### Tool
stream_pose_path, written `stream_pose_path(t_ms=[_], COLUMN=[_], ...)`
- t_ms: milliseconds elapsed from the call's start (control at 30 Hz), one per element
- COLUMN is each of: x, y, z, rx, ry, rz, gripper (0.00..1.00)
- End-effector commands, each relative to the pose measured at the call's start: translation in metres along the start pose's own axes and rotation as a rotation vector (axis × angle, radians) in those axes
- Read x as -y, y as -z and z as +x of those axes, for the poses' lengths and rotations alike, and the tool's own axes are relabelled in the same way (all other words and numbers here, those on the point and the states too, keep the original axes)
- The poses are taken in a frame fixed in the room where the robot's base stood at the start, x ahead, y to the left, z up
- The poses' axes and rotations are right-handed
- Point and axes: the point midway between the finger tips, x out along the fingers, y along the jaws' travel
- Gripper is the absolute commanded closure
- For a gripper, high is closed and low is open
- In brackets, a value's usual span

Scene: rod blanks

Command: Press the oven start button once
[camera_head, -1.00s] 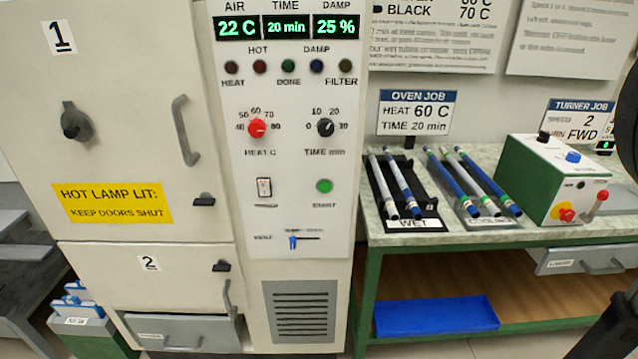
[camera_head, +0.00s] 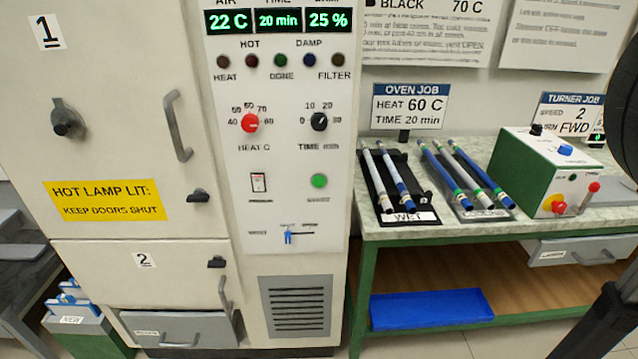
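The green start button (camera_head: 319,181) is on the oven's control panel, right of a small white rocker switch (camera_head: 258,183). The oven (camera_head: 120,215) has its doors 1 and 2 shut. Its display (camera_head: 279,20) reads 22 C, 20 min and 25 %. The red heat knob (camera_head: 250,123) and the black time knob (camera_head: 319,121) sit above the button. The lamps (camera_head: 280,60) all look dark. A blue vent slider (camera_head: 288,237) is below. Dark parts of my arm show at the right edge. My gripper is not in view.
The bench (camera_head: 480,228) to the right holds a WET rack (camera_head: 421,217) and a cooling rack (camera_head: 487,214) with several rods, and a green turner box (camera_head: 541,175). A blue tray (camera_head: 430,308) lies on the shelf below. A NEW bin (camera_head: 88,335) stands at lower left.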

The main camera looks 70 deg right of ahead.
Motion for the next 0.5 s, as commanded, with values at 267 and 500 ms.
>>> stream_pose_path(t_ms=[267, 500], x=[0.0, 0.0], y=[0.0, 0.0], z=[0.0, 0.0], rx=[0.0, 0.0], ry=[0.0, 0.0], rz=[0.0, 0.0], gripper=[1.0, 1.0])
